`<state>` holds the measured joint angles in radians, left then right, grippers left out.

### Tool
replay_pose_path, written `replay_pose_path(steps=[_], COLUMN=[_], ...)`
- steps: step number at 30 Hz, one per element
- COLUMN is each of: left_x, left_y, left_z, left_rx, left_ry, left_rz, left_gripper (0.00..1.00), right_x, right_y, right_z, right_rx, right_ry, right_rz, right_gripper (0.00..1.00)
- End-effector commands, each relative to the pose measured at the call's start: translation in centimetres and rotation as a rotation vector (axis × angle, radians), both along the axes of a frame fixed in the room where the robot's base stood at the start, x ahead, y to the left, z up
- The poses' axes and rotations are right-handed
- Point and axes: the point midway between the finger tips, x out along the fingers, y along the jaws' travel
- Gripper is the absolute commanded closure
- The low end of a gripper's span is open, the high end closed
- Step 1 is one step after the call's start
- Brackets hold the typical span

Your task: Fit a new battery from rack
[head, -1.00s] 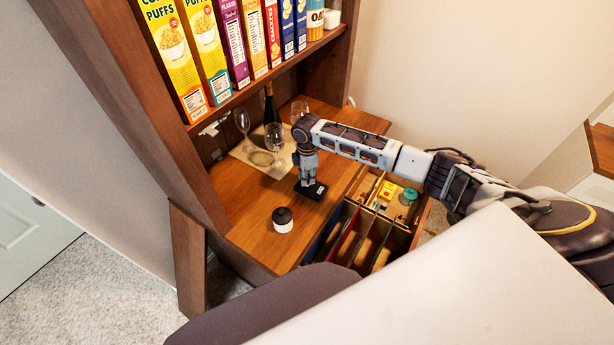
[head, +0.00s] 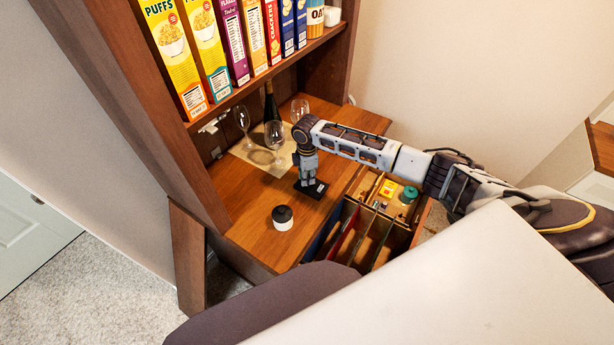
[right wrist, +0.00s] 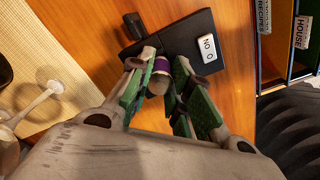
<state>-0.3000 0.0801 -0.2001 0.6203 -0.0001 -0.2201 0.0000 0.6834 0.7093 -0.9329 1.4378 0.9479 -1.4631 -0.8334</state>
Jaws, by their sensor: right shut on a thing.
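My right gripper (head: 309,180) points down over a flat black block (head: 319,192) on the wooden desk top. In the right wrist view, my right gripper (right wrist: 165,66) is shut on a small cylinder (right wrist: 158,82) with a purple band and a beige end, which looks like a battery. The black block (right wrist: 190,35) lies right behind the fingertips and has a white label. I cannot tell whether the cylinder touches the block. A round white object with a black top (head: 283,217) stands nearer the desk's front edge. My left gripper is not in view.
Wine glasses (head: 274,135) and a dark bottle (head: 269,102) stand on a mat at the back. An open drawer (head: 365,240) with dividers, a yellow item (head: 389,188) and a teal round item (head: 409,193) lies right of the desk top. Cereal boxes (head: 205,50) fill the shelf above.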

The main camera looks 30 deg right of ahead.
Motion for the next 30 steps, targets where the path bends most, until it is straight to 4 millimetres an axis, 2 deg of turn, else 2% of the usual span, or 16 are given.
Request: replay_pose_path(steps=[30], left_x=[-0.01], left_y=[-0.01], left_z=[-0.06], left_rx=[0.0], left_ry=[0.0], left_rz=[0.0], left_gripper=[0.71], right_x=[-0.03], right_y=[0.0], right_z=[-0.69], right_rx=[0.0], right_ry=[0.001], right_rz=[0.0], right_gripper=[1.0])
